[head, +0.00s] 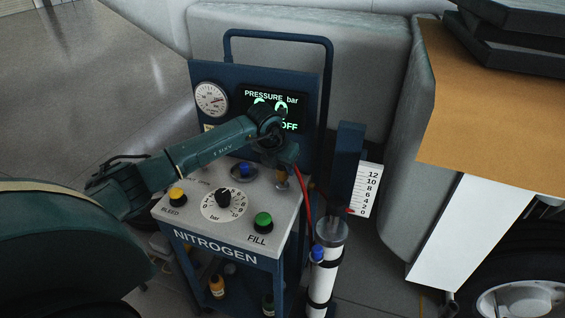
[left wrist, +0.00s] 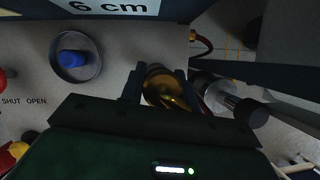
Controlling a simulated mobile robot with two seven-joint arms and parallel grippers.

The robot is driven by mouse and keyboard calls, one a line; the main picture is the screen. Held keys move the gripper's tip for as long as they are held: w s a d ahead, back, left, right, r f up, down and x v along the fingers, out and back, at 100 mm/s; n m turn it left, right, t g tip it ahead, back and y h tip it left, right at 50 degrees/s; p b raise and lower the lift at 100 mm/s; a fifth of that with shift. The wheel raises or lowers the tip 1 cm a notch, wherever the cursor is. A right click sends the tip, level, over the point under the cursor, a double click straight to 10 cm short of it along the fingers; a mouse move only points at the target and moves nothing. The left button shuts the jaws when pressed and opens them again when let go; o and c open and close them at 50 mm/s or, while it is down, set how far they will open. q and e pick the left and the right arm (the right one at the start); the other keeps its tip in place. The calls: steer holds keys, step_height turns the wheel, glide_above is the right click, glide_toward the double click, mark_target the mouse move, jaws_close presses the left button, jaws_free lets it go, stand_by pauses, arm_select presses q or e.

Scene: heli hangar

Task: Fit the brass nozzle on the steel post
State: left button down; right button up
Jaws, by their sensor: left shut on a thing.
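My left gripper (head: 283,172) reaches over the right side of the nitrogen cart's grey top. It is shut on the brass nozzle (head: 282,182), which shows just below the fingers. In the left wrist view the brass nozzle (left wrist: 165,90) sits between the two dark fingers of the left gripper (left wrist: 160,85). A silvery steel cylinder (left wrist: 213,92) stands just right of the fingers there. I cannot tell whether it is the steel post. What lies under the nozzle is hidden. My right gripper is not in view.
A strut (head: 325,270) with a white scale (head: 368,190) stands to the right.

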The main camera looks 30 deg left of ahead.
arm_select(q)
steer(key=shift+f, duration=0.7)
steer(key=shift+b, duration=0.35)
stand_by(0.5)
steer(key=shift+f+b, duration=0.45)
steer(key=shift+f, duration=0.1)
steer(key=c, duration=1.3)
jaws_free()
